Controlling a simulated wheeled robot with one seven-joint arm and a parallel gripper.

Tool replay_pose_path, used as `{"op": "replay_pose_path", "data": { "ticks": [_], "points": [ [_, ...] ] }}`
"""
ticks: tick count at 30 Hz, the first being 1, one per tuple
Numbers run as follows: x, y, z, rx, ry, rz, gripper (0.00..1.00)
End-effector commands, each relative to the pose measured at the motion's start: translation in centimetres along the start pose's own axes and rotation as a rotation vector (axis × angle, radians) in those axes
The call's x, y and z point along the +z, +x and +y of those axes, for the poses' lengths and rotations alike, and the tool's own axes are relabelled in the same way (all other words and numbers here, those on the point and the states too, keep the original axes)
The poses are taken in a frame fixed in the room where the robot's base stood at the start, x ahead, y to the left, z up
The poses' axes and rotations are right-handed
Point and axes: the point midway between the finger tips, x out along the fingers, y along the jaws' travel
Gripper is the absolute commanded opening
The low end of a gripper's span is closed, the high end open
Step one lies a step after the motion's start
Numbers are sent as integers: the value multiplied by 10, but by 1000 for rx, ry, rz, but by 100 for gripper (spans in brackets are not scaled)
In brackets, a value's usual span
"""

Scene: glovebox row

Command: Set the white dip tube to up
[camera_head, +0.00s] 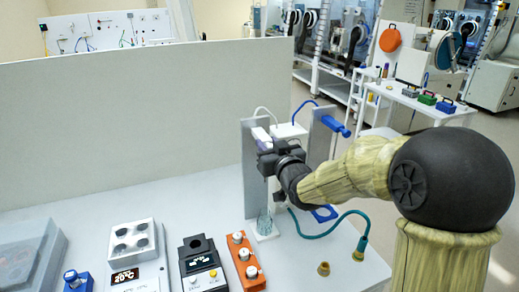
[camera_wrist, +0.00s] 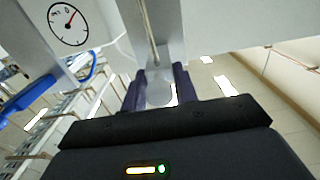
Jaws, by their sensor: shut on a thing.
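My gripper (camera_head: 264,142) is at the grey upright stand (camera_head: 250,180), between its left panel and the blue handle. In the wrist view its two purple fingers (camera_wrist: 160,88) are shut on a pale rounded piece, the white dip tube (camera_wrist: 158,95). The wrist and fingers hide most of this piece in the head view. A clear glass beaker (camera_head: 264,224) stands on a white base below the gripper. A thin tube (camera_wrist: 147,22) runs down toward the fingers in the wrist view.
A blue handle (camera_head: 335,125) sticks out at the stand's right panel. A round gauge (camera_wrist: 68,24) shows in the wrist view. An orange block with knobs (camera_head: 245,262) and a black device (camera_head: 202,264) stand at the front. A teal hose (camera_head: 325,232) lies right. The left back tabletop is clear.

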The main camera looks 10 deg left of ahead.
Motion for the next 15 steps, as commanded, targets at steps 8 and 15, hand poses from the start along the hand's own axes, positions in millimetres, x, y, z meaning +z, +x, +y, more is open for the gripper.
{"op": "replay_pose_path", "data": {
  "ticks": [8, 15],
  "points": [
    [-8, 0, 1, 3, -2, 16, 0],
    [-7, 0, 1, 2, -2, 14, 44]
  ]
}}
